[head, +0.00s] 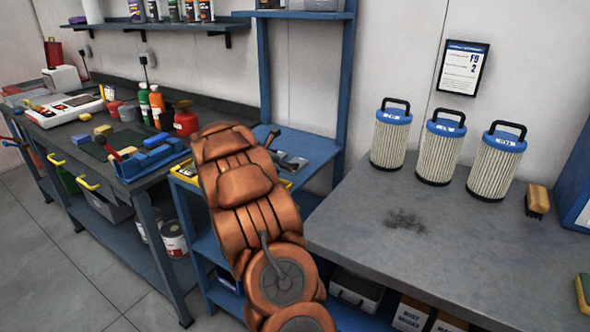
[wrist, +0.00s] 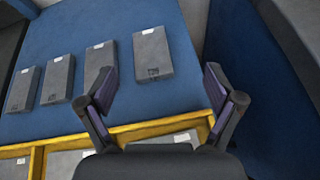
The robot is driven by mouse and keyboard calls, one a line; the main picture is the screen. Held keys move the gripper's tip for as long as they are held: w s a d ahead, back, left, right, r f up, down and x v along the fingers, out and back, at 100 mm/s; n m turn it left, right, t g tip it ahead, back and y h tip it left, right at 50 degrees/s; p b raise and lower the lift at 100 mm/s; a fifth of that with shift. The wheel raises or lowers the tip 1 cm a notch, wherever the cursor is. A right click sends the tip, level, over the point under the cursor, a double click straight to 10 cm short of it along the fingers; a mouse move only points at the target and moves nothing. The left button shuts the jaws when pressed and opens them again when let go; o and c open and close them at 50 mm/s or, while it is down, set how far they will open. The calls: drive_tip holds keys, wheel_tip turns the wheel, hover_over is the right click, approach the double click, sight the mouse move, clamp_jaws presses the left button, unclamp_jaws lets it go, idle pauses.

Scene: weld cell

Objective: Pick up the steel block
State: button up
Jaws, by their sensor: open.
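In the wrist view several grey rectangular blocks lie in a row on a blue shelf surface (wrist: 60,35). The largest and rightmost block (wrist: 151,50) has small dark printing on its near end, too small to read. Smaller blocks (wrist: 97,80), (wrist: 57,78) and (wrist: 20,88) lie to its left. I cannot tell by marking which is the steel block. My gripper (wrist: 162,88) is open and empty, its two fingers spread to either side of the rightmost block's near end, with no visible contact. In the head view my arm hides most of this shelf (head: 312,147).
A yellow-edged tray (wrist: 150,132) with compartments lies just in front of the blocks. A blue upright panel (wrist: 250,70) stands close on the right. In the head view, a grey bench (head: 350,215) with three filter cartridges (head: 442,145) is at right, and a cluttered workbench (head: 85,140) at left.

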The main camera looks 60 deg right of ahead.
sight(301, 159)
drive_tip(key=d+f, duration=0.1)
drive_tip(key=w+d+f+n, duration=0.1)
drive_tip(key=d, duration=0.1)
drive_tip(key=d+f+n, duration=0.1)
drive_tip(key=shift+w+d+h, duration=0.3)
drive_tip(key=shift+w, duration=0.1)
drive_tip(key=shift+n+t, duration=0.3)
drive_tip(key=shift+p+x, duration=0.95)
drive_tip(key=shift+x, duration=2.95)
clamp_jaws()
